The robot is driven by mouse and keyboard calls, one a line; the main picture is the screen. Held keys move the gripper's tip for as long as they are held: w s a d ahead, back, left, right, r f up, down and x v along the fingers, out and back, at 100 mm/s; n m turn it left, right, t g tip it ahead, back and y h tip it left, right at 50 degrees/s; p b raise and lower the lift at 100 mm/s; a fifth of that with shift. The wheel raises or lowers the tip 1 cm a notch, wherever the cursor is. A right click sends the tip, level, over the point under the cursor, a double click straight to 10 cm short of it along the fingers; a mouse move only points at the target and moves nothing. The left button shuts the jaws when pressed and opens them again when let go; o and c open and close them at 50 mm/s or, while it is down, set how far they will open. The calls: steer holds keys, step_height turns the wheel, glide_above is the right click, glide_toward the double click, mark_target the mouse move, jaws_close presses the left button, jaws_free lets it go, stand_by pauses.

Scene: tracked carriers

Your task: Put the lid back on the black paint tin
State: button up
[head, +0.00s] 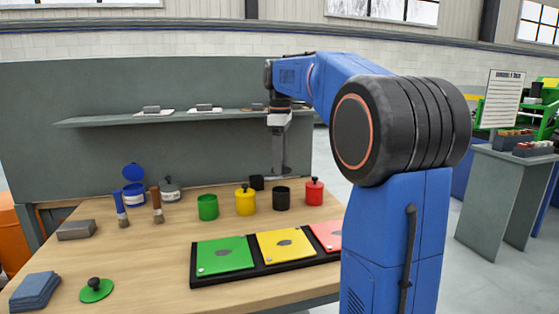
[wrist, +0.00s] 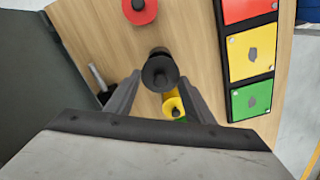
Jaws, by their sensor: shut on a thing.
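The black paint tin (head: 281,199) stands upright on the bench between the yellow and red tins, and no knob shows on top of it. My gripper (head: 279,170) points down above and a little behind it. In the wrist view my gripper (wrist: 160,80) has its two fingers on either side of a round black lid (wrist: 160,74), which it holds. The lid overlaps the dark top of the black tin (wrist: 157,51), so the gap between them cannot be judged. In the head view I cannot make out the lid at the fingertips.
A yellow tin (head: 245,203) and a red tin (head: 314,193) stand close on either side. A small black pot (head: 257,183) is behind. An open green tin (head: 208,208), its lid (head: 96,290) and a colour-card tray (head: 262,273) are also on the bench. A shelf (head: 180,116) runs behind.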

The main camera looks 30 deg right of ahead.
steer(key=shift+f, duration=2.9)
steer(key=shift+f, duration=0.15)
steer(key=o, duration=1.6)
steer(key=shift+r, duration=3.5)
jaws_close()
